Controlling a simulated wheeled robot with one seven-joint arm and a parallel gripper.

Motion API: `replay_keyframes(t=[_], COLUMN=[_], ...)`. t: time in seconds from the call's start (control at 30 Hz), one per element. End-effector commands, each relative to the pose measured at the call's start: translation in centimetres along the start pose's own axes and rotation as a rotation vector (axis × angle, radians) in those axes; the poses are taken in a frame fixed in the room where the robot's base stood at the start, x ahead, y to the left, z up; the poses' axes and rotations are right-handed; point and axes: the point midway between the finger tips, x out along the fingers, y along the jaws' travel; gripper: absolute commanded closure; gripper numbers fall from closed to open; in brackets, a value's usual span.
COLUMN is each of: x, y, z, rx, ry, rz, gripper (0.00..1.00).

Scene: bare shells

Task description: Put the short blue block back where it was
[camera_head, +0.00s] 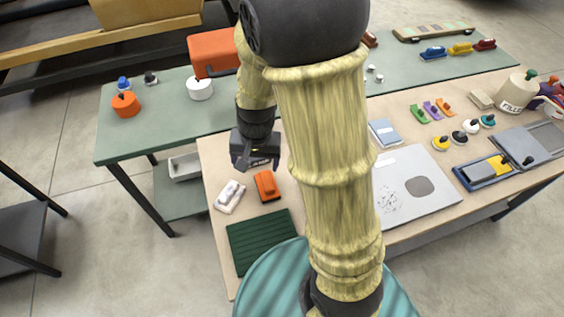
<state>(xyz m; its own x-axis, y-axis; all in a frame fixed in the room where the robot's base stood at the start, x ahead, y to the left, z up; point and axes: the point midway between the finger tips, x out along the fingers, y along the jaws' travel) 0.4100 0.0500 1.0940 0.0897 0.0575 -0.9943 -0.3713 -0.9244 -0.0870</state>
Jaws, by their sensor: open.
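An orange block (266,185) and a white tray (229,196) stand just in front of my gripper. A dark green ribbed mat (261,241) lies nearer. My arm hides the table's middle. A blue-yellow tray (485,171) and a filler tub (517,94) stand at right.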

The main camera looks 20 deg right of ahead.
Motion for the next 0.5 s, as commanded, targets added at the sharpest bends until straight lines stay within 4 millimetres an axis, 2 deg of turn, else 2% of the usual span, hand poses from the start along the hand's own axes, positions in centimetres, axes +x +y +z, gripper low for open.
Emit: replay_keyframes(t=[0.03,0.1,0.23,0.33,0.5], x=[-1.4,-2.8,-4.7,-5.5,-5.6], y=[1.4,2.9,5.3,6.3,6.7], z=[0.5,1.3,2.7,3.4,3.7], rx=[-0.053,-0.144,-0.295,-0.367,-0.396], ry=[0.025,0.059,0.118,0.144,0.152], rz=[-0.009,-0.009,0.008,0.023,0.03], gripper=[0.21,0.21,0.21,0.21,0.21])
